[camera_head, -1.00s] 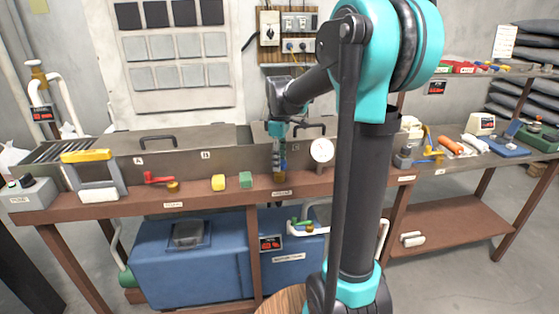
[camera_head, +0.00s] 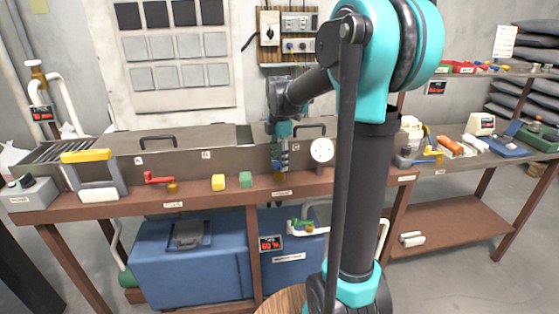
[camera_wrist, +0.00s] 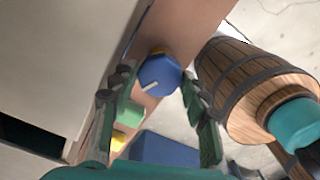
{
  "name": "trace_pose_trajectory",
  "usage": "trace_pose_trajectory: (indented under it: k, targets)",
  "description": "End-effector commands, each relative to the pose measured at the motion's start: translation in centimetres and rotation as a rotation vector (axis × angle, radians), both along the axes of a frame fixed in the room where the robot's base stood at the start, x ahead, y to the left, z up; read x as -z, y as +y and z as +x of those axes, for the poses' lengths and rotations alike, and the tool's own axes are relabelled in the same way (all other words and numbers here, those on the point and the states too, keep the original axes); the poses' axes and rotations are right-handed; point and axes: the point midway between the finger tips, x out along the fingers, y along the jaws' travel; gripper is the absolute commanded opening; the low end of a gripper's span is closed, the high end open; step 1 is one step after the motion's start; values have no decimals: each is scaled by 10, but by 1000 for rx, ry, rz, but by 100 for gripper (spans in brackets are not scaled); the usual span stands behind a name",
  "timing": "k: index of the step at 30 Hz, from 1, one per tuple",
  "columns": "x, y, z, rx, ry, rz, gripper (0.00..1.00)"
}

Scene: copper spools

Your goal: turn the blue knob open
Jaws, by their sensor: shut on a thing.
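The blue knob (camera_wrist: 158,75) shows in the wrist view, with a short white bar on its face. A bit of brass shows at its far edge. My gripper (camera_wrist: 155,86) has one dark green finger on each side of the knob and is shut on it. In the head view my gripper (camera_head: 279,166) points down at the front of the long bench, just left of a round white gauge (camera_head: 321,150). There the knob is mostly hidden by the fingers.
A blue tank (camera_head: 150,255) is below. A wooden barrel (camera_wrist: 245,85) stands right in the wrist view.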

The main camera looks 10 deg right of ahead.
Motion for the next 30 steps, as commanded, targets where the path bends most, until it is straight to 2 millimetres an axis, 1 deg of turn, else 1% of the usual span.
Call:
trace_pose_trajectory:
  k: [9, 21, 22, 26, 27, 30]
  targets:
    - [0, 0, 0, -72, 0, 0, 17]
    - [0, 0, 0, -76, 0, 0, 17]
    - [0, 0, 0, -76, 0, 0, 48]
    - [0, 0, 0, -76, 0, 0, 64]
    - [0, 0, 0, -76, 0, 0, 66]
    - [0, 0, 1, -76, -1, 0, 66]
